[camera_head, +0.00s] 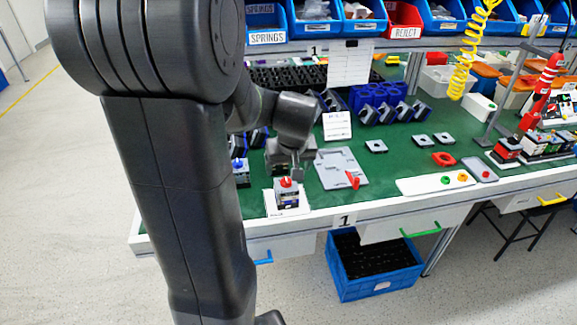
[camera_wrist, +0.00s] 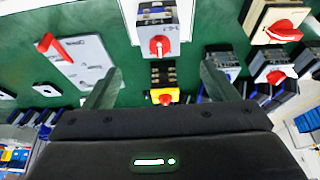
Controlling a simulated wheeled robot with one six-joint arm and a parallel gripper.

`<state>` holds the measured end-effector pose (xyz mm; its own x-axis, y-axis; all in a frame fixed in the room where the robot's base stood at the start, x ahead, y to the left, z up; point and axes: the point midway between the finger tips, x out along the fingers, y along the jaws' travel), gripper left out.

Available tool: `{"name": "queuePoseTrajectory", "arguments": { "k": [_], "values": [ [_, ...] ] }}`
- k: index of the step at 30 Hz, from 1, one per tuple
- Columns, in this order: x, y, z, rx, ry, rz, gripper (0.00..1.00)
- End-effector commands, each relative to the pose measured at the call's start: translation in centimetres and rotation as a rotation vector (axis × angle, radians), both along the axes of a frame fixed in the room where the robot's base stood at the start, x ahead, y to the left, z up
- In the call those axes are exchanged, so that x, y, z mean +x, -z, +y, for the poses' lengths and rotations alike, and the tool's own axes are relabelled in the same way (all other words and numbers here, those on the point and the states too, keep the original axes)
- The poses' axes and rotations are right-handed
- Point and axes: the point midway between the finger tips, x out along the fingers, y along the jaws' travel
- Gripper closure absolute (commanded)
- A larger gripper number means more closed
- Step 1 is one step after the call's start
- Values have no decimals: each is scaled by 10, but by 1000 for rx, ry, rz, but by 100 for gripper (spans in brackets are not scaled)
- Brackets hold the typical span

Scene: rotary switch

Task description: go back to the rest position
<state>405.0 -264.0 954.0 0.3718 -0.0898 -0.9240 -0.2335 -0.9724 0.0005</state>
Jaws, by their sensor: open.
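A rotary switch (camera_head: 287,195) with a red knob and a grey-black body stands upright on a white plate near the front edge of the green bench. In the wrist view the same kind of switch, with its red knob (camera_wrist: 160,46), is at the top centre, beyond my fingertips. My gripper (camera_wrist: 158,82) is open, its two fingers apart with nothing held between them. In the head view my gripper (camera_head: 297,172) is just above and behind the switch, apart from the knob as far as I can tell. My arm hides part of the bench's left side.
A grey plate with a red handle (camera_head: 343,168) lies right of the switch. A white panel with buttons (camera_head: 435,184) lies further right. More switches (camera_head: 508,150) stand at the right. Blue bins (camera_head: 313,20) line the back shelf. A blue crate (camera_head: 375,266) is under the bench.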

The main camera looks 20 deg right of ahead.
Motion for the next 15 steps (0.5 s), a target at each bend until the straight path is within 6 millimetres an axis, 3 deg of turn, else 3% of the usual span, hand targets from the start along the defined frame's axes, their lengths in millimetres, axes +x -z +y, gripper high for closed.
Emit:
{"name": "queuePoseTrajectory", "arguments": {
  "k": [7,15],
  "values": [
    [4,10,-1,1,0,2,20],
    [18,47,-4,2,-1,2,20]
  ]
}}
